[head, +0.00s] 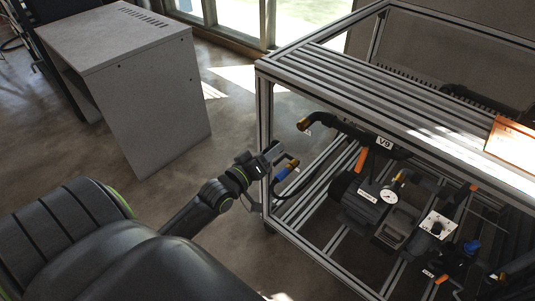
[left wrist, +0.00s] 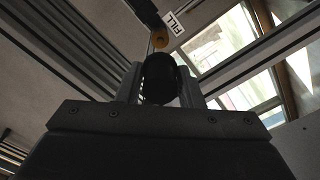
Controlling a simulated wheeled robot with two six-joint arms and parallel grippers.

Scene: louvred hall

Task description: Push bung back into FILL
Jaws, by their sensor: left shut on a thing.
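My left gripper (head: 272,152) is at the near left corner post of the metal frame. In the left wrist view its fingers are shut on a round black bung (left wrist: 160,78). In the head view the bung is hard to make out at the fingers. The FILL port is the brass-coloured end (head: 302,124) of a black pipe, above and right of my gripper. In the left wrist view the brass end (left wrist: 160,40) is just beyond the bung, under a white FILL label (left wrist: 176,22). The bung looks apart from it; the exact gap is unclear. My right gripper is not in view.
A blue-gripped hose end (head: 283,173) with a brass tip is close beside my left gripper. The slatted frame top (head: 370,85) overhangs the pipe. A motor (head: 362,200), a gauge (head: 388,196) and valves fill the frame. Open floor lies left, before a grey desk (head: 155,110).

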